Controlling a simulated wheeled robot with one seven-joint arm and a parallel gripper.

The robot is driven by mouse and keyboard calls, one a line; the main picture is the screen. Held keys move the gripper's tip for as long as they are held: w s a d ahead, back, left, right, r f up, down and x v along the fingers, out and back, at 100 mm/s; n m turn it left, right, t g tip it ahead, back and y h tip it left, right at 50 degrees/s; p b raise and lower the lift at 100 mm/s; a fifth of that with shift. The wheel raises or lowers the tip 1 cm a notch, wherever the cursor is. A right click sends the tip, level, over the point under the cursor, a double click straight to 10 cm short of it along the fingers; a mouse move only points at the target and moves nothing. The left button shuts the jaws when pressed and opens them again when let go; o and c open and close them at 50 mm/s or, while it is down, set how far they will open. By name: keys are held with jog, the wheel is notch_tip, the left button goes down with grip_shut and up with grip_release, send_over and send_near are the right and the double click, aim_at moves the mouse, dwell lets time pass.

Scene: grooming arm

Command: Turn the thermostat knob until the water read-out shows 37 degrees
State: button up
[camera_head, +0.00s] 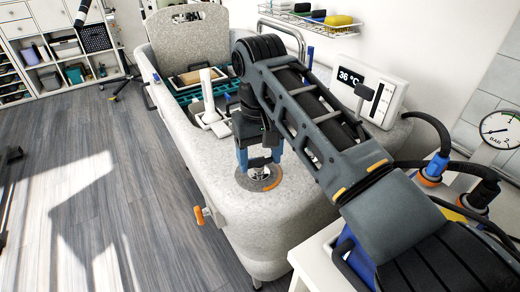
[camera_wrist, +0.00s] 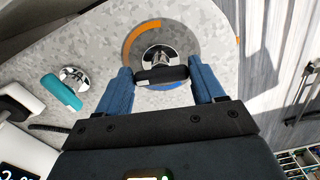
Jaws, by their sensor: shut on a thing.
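The thermostat knob (camera_wrist: 160,74) is a dark crossbar on a chrome hub. It sits over a round dial (camera_wrist: 134,44) with orange and blue arcs on the speckled tub's rim. In the wrist view my gripper (camera_wrist: 161,79) has one blue finger at each end of the crossbar and is shut on it. In the head view my gripper (camera_head: 259,158) points down over the dial (camera_head: 268,180), and the knob is mostly hidden by it. The water read-out (camera_head: 350,77) on a pale wall box shows 36 °C.
A teal-handled control (camera_wrist: 62,92) stands apart from the knob on the same rim. An orange lever (camera_head: 203,214) sticks out of the tub's side. A pressure gauge (camera_head: 500,128) is at the right. A wire shelf (camera_head: 310,22) hangs behind. The floor at left is largely clear.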

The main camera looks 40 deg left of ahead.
aim_at(260, 161)
jog(key=o, duration=1)
jog(key=shift+o, duration=0.2)
jog(key=shift+r, duration=0.15)
notch_tip(260, 161, up, 8)
jog(key=shift+f+b, duration=0.2)
jog(key=shift+b, duration=0.35)
